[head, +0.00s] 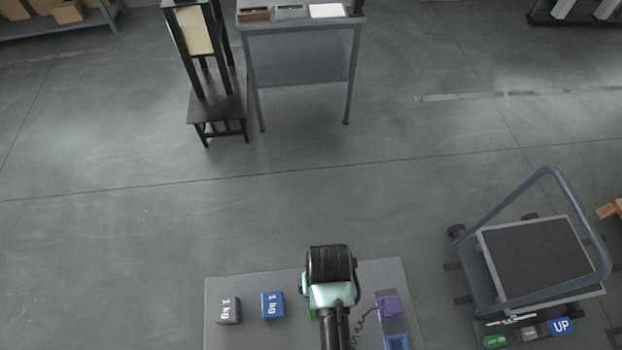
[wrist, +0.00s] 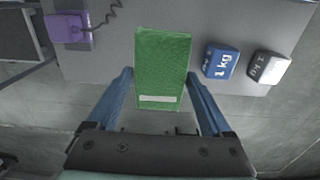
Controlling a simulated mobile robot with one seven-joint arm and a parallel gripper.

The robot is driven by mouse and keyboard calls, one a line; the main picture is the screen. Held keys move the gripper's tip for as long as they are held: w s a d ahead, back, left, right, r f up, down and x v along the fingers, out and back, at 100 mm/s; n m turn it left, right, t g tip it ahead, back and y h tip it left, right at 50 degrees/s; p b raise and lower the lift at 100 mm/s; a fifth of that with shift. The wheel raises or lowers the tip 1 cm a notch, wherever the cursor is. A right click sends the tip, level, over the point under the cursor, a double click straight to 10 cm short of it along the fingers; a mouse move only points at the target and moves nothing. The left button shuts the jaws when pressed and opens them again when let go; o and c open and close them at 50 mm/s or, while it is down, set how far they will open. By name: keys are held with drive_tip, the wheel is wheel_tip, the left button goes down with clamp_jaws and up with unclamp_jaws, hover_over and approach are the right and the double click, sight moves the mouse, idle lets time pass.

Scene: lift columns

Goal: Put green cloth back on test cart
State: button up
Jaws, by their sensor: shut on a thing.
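The green cloth (wrist: 163,55) is a flat rectangular green piece with a pale strip near its lower edge in the wrist view. My gripper (wrist: 159,78) is shut on it, with a blue finger along each side. In the head view only a sliver of green (head: 313,314) shows beside my wrist, and my arm hides the rest. The cloth is over the grey top (head: 250,335); I cannot tell whether it touches it. A wheeled cart (head: 540,255) with a dark deck and a tube handle stands at right; I cannot tell which is the test cart.
On the grey top, a dark 1 kg weight (head: 229,310) and a blue 1 kg weight (head: 272,305) sit left of my gripper. A purple block (head: 389,306) with a coiled cord is at right. A grey workbench (head: 300,22) and black stand (head: 217,105) are far off, across open floor.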

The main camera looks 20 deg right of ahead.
drive_tip(key=f, duration=0.4)
drive_tip(key=shift+w+d+f, duration=0.15)
drive_tip(key=shift+d+f, duration=0.05)
drive_tip(key=shift+d, duration=0.1)
drive_tip(key=shift+a+f, duration=0.1)
drive_tip(key=shift+f, duration=2.45)
